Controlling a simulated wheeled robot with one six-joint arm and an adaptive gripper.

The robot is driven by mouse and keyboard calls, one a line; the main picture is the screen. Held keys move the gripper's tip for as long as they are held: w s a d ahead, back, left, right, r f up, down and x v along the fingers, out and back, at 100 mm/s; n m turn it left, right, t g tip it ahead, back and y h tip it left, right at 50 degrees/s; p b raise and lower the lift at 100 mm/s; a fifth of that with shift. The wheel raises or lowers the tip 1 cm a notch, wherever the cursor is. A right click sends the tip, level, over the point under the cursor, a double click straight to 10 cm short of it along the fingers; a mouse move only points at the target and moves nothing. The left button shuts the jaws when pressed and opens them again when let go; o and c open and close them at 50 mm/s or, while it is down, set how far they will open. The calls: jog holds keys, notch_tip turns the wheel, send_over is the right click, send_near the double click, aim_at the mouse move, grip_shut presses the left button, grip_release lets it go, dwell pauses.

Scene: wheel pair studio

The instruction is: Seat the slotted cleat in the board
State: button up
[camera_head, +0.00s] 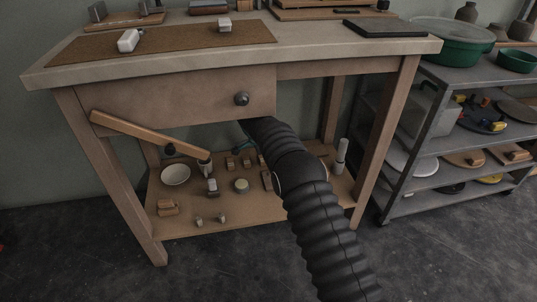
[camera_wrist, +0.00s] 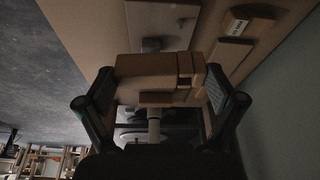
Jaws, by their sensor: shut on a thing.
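My gripper (camera_wrist: 158,95) is shut on a brown wooden block with a slot-like gap near its right end, which looks like the slotted cleat (camera_wrist: 145,70). One dark finger presses on each side of it. A small wooden bar and a grey post show just below the block; I cannot tell whether they touch it. A flat brown-grey plate (camera_wrist: 165,16) lies beyond, with a small grey block at its edge; I cannot tell whether it is the board. In the head view my dark arm reaches under the workbench and the gripper is hidden.
The bench's lower shelf (camera_head: 200,226) holds a white bowl (camera_head: 176,174), several small blocks and an upright white cylinder (camera_head: 341,155). A slanted wooden bar (camera_head: 150,133) crosses below the drawer (camera_head: 180,96). The bench legs flank the opening. A grey rack (camera_head: 455,150) stands right.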

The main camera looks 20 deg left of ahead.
jog(key=shift+w+a+r+m, duration=0.2)
jog(key=shift+w+r+m, duration=0.05)
jog(key=shift+r+m, duration=0.3)
jog(key=shift+r, duration=0.25)
jog(key=shift+w+d, duration=0.1)
jog(key=shift+b+x, duration=0.5)
jog(key=shift+x, duration=0.5)
jog(key=shift+s+a+f+b, duration=0.15)
jog(key=shift+f+b, duration=0.1)
jog(key=shift+f, duration=0.35)
jog(key=shift+s+a+f+b, duration=0.1)
jog(key=shift+f+b, duration=0.15)
jog(key=shift+f, duration=0.4)
jog(key=shift+f+b, duration=0.3)
jog(key=shift+f, duration=0.65)
jog(key=shift+s+f+b, duration=0.1)
jog(key=shift+f+b, duration=0.65)
jog(key=shift+f, duration=0.6)
